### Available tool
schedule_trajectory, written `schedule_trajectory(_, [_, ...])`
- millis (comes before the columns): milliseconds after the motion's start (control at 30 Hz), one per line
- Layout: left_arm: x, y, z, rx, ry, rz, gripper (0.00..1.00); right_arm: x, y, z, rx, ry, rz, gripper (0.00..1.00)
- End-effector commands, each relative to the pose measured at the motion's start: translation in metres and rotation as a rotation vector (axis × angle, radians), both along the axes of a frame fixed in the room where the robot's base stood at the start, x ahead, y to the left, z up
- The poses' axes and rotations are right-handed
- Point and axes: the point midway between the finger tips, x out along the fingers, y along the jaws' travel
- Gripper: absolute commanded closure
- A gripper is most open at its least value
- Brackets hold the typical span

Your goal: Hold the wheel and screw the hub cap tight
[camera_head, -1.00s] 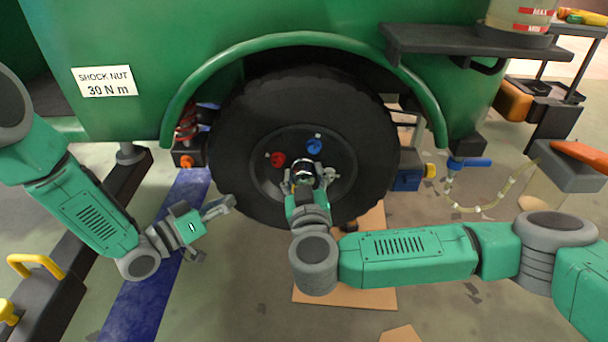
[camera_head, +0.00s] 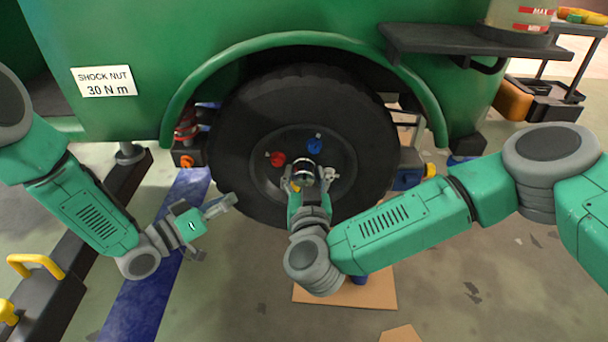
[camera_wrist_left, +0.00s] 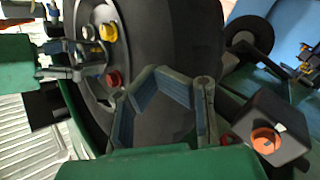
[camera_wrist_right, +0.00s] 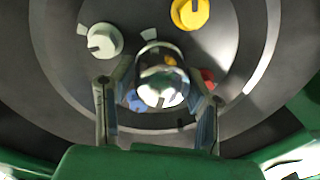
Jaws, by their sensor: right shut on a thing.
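The wheel (camera_head: 232,150), a black tyre with a dark rim, stands under the green fender. Its several coloured nuts include red (camera_head: 278,159), blue (camera_head: 315,146) and grey-white (camera_wrist_right: 103,40); a yellow one (camera_wrist_right: 190,12) shows in the right wrist view. The shiny chrome hub cap (camera_wrist_right: 162,82) sits at the wheel's centre. My right gripper (camera_head: 304,180) is shut on it, one finger on each side. My left gripper (camera_head: 215,228) is open and empty, just left of the tyre's lower edge. In the left wrist view its fingers (camera_wrist_left: 180,100) are spread before the tyre. Hub cap threads are hidden.
A sign (camera_head: 103,81) on the green body reads "SHOCK NUT 30 N m". A black shelf (camera_head: 470,42) with a container juts out at upper right. Cardboard (camera_head: 340,293) lies on the floor below the wheel. A dark frame with yellow handles (camera_head: 35,265) is at lower left.

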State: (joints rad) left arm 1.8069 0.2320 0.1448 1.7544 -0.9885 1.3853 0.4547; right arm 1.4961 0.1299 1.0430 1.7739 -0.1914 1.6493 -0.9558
Motion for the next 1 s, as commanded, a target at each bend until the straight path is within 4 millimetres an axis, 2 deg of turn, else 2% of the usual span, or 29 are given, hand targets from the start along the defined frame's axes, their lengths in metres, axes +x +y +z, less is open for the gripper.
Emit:
schedule_trajectory(33, [0.0003, -0.0004, 0.0001, 0.000, -0.001, -0.001, 1.00, -0.0027, 0.0041, -0.0029, 0.041, 0.008, 0.013, 0.86])
schedule_trajectory(1000, [-0.0018, -0.0012, -0.0010, 0.000, 0.001, -0.004, 1.00, -0.0022, 0.0012, -0.0060, 0.967, 0.012, 0.003, 0.86])
